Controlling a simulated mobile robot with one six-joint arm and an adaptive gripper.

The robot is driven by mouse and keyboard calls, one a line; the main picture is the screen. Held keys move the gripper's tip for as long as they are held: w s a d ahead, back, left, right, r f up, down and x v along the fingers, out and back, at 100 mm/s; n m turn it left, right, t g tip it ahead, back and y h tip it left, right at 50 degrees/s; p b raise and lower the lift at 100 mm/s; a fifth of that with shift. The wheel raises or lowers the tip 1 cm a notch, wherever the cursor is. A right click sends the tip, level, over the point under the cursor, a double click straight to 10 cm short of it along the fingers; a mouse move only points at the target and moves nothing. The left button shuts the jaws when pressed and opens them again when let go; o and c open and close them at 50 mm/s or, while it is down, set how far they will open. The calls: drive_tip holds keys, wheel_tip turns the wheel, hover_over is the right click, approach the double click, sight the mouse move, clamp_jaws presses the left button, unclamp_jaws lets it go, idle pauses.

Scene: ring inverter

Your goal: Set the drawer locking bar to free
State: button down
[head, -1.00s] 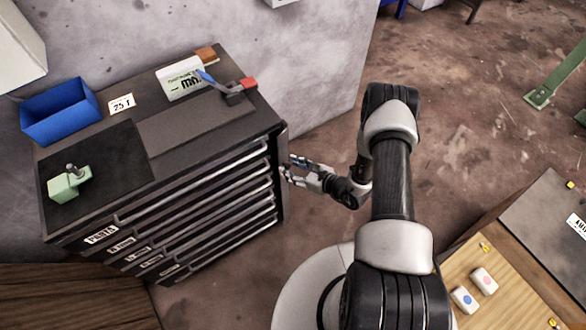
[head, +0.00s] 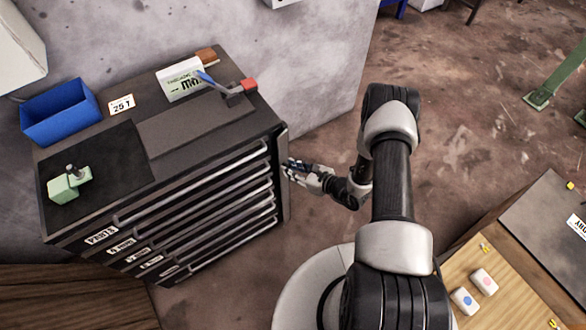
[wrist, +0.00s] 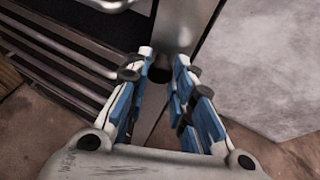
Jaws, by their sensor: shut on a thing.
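The drawer locking bar (head: 284,205) is an upright metal strip on the right front edge of the dark drawer cabinet (head: 210,130). In the wrist view the bar (wrist: 185,22) runs up past my fingertips, with the drawer fronts to its left. My gripper (head: 287,165) is at the bar about midway up the cabinet side. In the wrist view my gripper (wrist: 160,75) has its blue and white fingers shut on the bar around a dark round spot. The fingers partly hide the held part.
Several drawers with long handles (head: 200,180) lie left of the bar. A blue bin (head: 60,118), a green block fixture (head: 68,185) and a red-ended clamp (head: 240,88) stand on the cabinet top. A wooden bench (head: 500,260) is at the lower right.

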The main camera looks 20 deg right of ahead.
drive_tip(key=shift+d+b, duration=0.15)
drive_tip(key=shift+b, duration=0.15)
drive_tip(key=shift+w+d+n+g+y+b, duration=0.8)
drive_tip(key=shift+n+g+b, duration=0.5)
drive_tip(key=shift+n+g, duration=0.75)
drive_tip(key=shift+w+d+n+g+y+b, duration=0.3)
drive_tip(key=shift+d+n+g+y+b, duration=0.25)
drive_tip(key=shift+n+g+y+b, duration=1.05)
drive_tip(key=shift+w+d+n+g+y+b, duration=0.3)
drive_tip(key=shift+w+d+n+g+b, duration=0.5)
drive_tip(key=shift+n+g, duration=1.85)
drive_tip(key=shift+g, duration=0.3)
drive_tip(key=c, duration=1.4)
unclamp_jaws()
drive_tip(key=shift+o, duration=0.2)
wheel_tip(320, 180, up, 10)
